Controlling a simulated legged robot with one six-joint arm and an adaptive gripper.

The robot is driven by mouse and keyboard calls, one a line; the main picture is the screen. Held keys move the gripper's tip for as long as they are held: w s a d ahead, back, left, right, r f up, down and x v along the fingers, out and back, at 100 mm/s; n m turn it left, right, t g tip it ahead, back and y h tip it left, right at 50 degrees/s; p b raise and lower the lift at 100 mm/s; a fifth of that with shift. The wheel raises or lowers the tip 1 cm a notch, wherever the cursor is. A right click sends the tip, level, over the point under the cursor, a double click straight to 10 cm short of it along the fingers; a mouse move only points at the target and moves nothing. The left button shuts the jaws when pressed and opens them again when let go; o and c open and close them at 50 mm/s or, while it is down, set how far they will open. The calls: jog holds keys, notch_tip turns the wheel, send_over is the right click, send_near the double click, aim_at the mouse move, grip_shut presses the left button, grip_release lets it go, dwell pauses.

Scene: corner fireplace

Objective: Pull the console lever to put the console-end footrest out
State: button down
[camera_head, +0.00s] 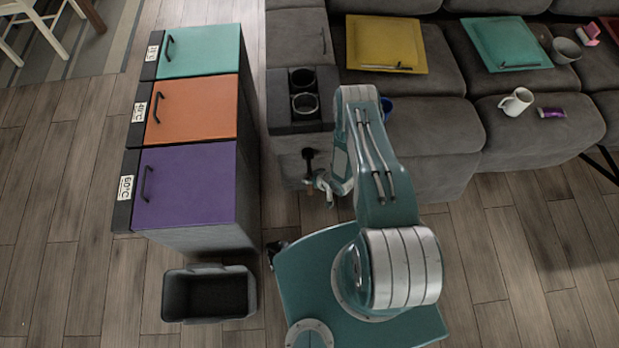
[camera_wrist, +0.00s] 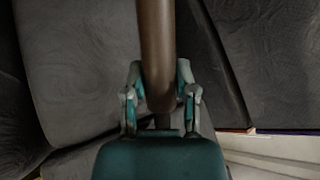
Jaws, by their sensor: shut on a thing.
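The console (camera_head: 299,125) with two cup holders stands at the left end of the grey sofa. The console lever (camera_head: 308,156) is a dark, short piece at the console's front side. In the wrist view the lever (camera_wrist: 157,45) is a brown round bar running down from the top edge to between the fingers. My gripper (camera_wrist: 160,100) is shut on its end; it also shows in the head view (camera_head: 322,184), just below the lever. The console-end footrest section (camera_head: 435,135) is grey and partly hidden behind my arm; I cannot tell how far out it is.
A purple-lidded bin (camera_head: 195,195), an orange one (camera_head: 198,108) and a teal one (camera_head: 205,50) stand left of the console. A dark open bin (camera_head: 210,293) stands on the floor. A white mug (camera_head: 516,102) and a purple packet (camera_head: 551,113) lie on the sofa's right part.

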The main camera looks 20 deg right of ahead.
jog(key=shift+w+r, duration=0.1)
dwell(0.3)
jog(key=shift+c, duration=2)
grip_release()
